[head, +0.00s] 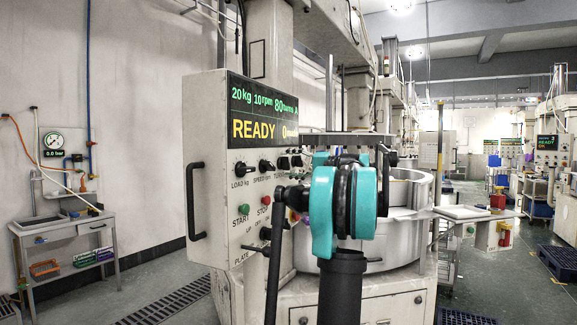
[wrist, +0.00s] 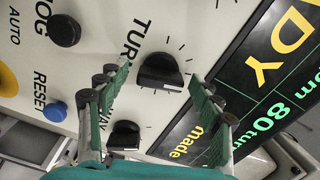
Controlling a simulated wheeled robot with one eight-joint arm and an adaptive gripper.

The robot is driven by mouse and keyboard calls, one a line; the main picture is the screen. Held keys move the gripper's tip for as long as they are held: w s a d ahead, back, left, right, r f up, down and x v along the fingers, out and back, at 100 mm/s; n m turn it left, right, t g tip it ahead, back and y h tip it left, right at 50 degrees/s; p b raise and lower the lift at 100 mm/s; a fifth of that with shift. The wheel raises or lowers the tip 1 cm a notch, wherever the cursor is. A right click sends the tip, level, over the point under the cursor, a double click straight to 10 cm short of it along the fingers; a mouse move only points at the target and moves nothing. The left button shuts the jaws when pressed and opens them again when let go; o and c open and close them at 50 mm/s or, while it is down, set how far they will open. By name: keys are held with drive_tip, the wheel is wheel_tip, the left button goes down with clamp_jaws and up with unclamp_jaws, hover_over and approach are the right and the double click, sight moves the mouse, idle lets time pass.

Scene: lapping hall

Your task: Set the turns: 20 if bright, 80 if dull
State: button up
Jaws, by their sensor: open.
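The black TURNS knob (wrist: 160,71) sits on the white control panel (wrist: 110,18) in the wrist view, with tick marks around it. My gripper (wrist: 160,78) is open, one finger on each side of the knob; I cannot tell whether either touches it. The display (head: 262,112) reads 20 kg, 10 rpm, 80 turns and READY, with 0 made; it also shows in the wrist view (wrist: 262,90). In the head view my teal arm hides the gripper and part of the panel. No part that is plainly bright or dull can be made out.
Beside the TURNS knob are another black knob (wrist: 124,134), a JOG knob (wrist: 63,30) and a blue RESET button (wrist: 55,111). The head view shows START (head: 240,209) and STOP (head: 265,200) buttons and a panel handle (head: 196,200). A side table (head: 64,228) stands left.

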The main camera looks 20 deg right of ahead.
drive_tip(key=v, duration=1.1)
drive_tip(key=shift+s+d, duration=0.15)
drive_tip(key=shift+s, duration=0.1)
